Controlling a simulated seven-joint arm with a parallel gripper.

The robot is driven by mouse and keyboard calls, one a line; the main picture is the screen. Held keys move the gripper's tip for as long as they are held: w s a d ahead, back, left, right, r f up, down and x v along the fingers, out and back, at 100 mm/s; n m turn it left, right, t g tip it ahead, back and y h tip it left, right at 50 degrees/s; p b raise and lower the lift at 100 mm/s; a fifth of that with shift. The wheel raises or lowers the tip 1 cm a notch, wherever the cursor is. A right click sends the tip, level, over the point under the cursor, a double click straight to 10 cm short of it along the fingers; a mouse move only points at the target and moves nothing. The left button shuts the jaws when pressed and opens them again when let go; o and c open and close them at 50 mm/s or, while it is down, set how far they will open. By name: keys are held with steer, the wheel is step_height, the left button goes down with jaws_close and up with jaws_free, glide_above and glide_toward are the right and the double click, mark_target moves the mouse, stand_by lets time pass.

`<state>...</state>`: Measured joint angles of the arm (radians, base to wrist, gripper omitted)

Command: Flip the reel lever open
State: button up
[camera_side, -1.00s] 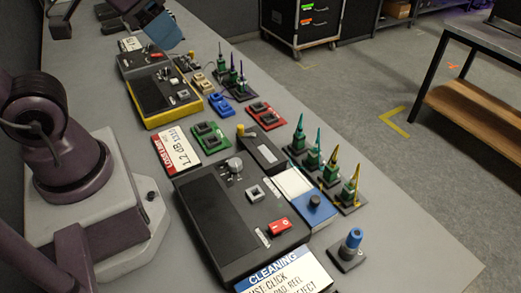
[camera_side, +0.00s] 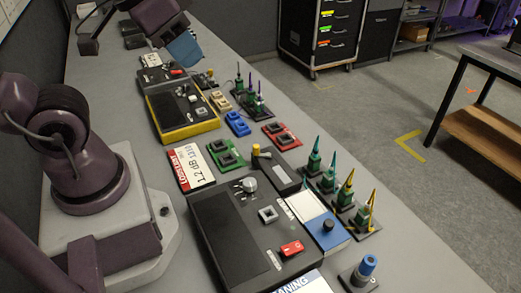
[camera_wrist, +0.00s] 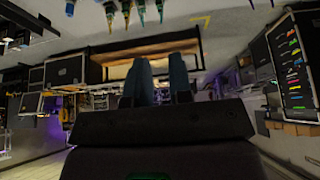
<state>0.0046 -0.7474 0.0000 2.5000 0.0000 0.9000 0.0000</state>
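My gripper (camera_side: 184,50) hangs above the far part of the bench in the side view, well away from the near devices. In the wrist view its two blue fingers (camera_wrist: 160,78) stand apart with nothing between them. I cannot tell for sure which part is the reel lever. A blue box with a white top and a dark round knob (camera_side: 327,226) sits beside the large near black device (camera_side: 237,235). A slim black box (camera_side: 278,172) with a yellow-topped post (camera_side: 256,155) stands just behind it.
Green-based connector stands with tall pointed tips (camera_side: 343,190) line the bench's right side. A blue-capped stand (camera_side: 366,268) is near the front. A yellow-edged device (camera_side: 182,112), small coloured holders (camera_side: 281,135) and a white-red label (camera_side: 191,166) lie farther back.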

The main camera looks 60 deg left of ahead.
steer(key=shift+w+d+f, duration=0.15)
steer(key=shift+f, duration=0.25)
jaws_close()
steer(key=w+d+f+n+g+h, duration=0.1)
steer(key=w+d+f+n+h, duration=0.3)
steer(key=w+d+f, duration=0.65)
steer(key=s+a+f+n+g+y, duration=0.1)
steer(key=s+a+f+n+y, duration=0.2)
steer(key=a, duration=0.8)
step_height(320, 180, down, 6)
steer(key=n+y, duration=0.2)
steer(key=y, duration=0.2)
